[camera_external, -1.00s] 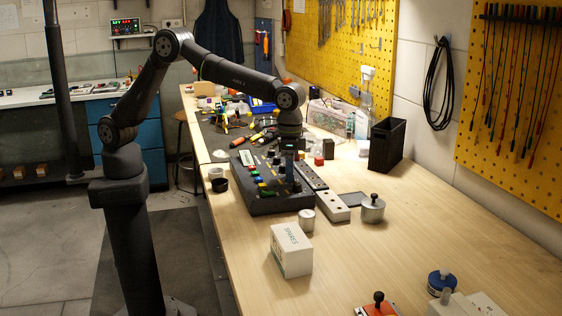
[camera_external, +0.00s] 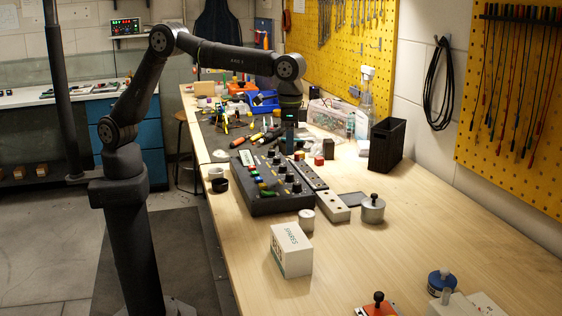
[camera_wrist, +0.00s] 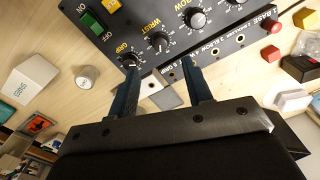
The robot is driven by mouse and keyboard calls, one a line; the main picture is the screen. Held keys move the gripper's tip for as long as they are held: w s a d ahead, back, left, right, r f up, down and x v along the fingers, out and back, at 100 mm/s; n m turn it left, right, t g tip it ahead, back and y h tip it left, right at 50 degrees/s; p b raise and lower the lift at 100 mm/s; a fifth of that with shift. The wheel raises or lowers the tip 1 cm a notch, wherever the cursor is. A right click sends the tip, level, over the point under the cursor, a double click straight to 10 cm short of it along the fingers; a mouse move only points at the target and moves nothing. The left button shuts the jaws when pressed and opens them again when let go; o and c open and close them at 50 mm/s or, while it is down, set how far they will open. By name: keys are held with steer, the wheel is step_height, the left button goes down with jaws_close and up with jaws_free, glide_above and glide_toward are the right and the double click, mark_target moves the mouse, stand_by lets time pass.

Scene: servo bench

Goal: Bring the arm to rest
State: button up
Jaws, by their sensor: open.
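A black control box (camera_external: 282,206) with knobs and coloured buttons lies on the bench. In the wrist view its panel (camera_wrist: 218,38) shows knobs labelled GRIP (camera_wrist: 133,60), WRIST (camera_wrist: 158,42) and one partly read as ELBOW (camera_wrist: 196,18). A green switch (camera_wrist: 92,23) sits between ON and OFF markings. My gripper (camera_external: 290,149) points down above the box's far side in the external view. In the wrist view my gripper (camera_wrist: 160,72) has its fingers apart with nothing between them. The arm is raised, bent at its joints.
A black bin (camera_external: 387,145) stands right. Tools and a blue tray (camera_external: 262,103) crowd the far bench. The bench's near middle is clear.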

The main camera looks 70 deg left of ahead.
step_height(320, 180, up, 9)
glide_above(290, 174)
step_height(290, 174, down, 18)
steer(key=shift+a+r, duration=0.1)
steer(key=shift+r, duration=0.05)
steer(key=m, duration=0.4)
steer(key=shift+r, duration=0.1)
steer(key=m, duration=0.4)
steer(key=shift+m, duration=0.4)
steer(key=m, duration=0.4)
steer(key=shift+m, duration=2.1)
